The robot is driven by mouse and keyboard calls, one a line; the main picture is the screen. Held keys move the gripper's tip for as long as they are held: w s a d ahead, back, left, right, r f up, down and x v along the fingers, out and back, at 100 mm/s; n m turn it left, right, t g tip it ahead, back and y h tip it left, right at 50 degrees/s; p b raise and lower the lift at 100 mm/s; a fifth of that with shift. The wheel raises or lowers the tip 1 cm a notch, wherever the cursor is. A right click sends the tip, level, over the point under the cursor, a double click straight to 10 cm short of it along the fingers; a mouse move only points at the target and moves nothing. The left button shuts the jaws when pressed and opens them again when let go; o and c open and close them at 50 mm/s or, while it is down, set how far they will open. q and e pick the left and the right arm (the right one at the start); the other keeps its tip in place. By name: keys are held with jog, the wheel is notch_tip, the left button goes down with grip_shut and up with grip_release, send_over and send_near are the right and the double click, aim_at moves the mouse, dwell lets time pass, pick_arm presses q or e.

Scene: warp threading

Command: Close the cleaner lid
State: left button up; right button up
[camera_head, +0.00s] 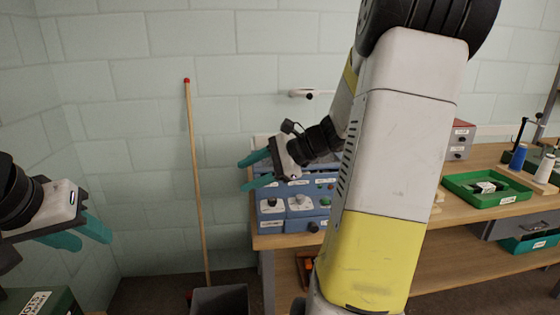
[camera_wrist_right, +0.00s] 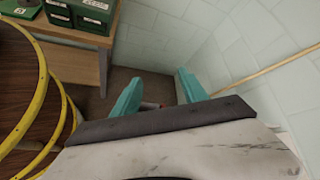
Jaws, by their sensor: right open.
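No part labelled as the cleaner or its lid can be picked out for certain. A blue unit (camera_head: 297,203) with knobs, buttons and small labels stands on the left end of the wooden bench. My right gripper (camera_head: 250,171) is open and empty, above and to the left of this unit, and appears apart from it. In the right wrist view, its teal fingers (camera_wrist_right: 160,96) are spread with floor and wall behind. My left gripper (camera_head: 94,243) is at the far left, its teal fingers apart and nothing seen between them. My right arm hides the middle of the bench.
A wooden pole (camera_head: 195,180) with a red tip stands near the wall above a dark bin (camera_head: 220,300). A green tray (camera_head: 462,190) and thread spools (camera_head: 518,157) are on the bench at right. Dark green boxes (camera_wrist_right: 93,14) sit on a table in the right wrist view.

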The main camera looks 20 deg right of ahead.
jog(key=w+d+f+m+t+h, duration=0.1)
jog(key=w+d+f+m+t, duration=0.25)
jog(key=d, duration=0.55)
jog(key=w+d+f+m+t+h, duration=0.1)
jog(key=w+d+m+t+h, duration=0.2)
jog(key=d+m, duration=0.5)
jog(key=w+d+f+m+t, duration=0.3)
jog(key=d+m+t, duration=0.1)
jog(key=d, duration=0.6)
jog(key=x, duration=0.7)
jog(key=shift+w+a+r, duration=0.15)
jog(key=shift+w+r, duration=0.1)
jog(key=shift+r, duration=0.1)
grip_shut()
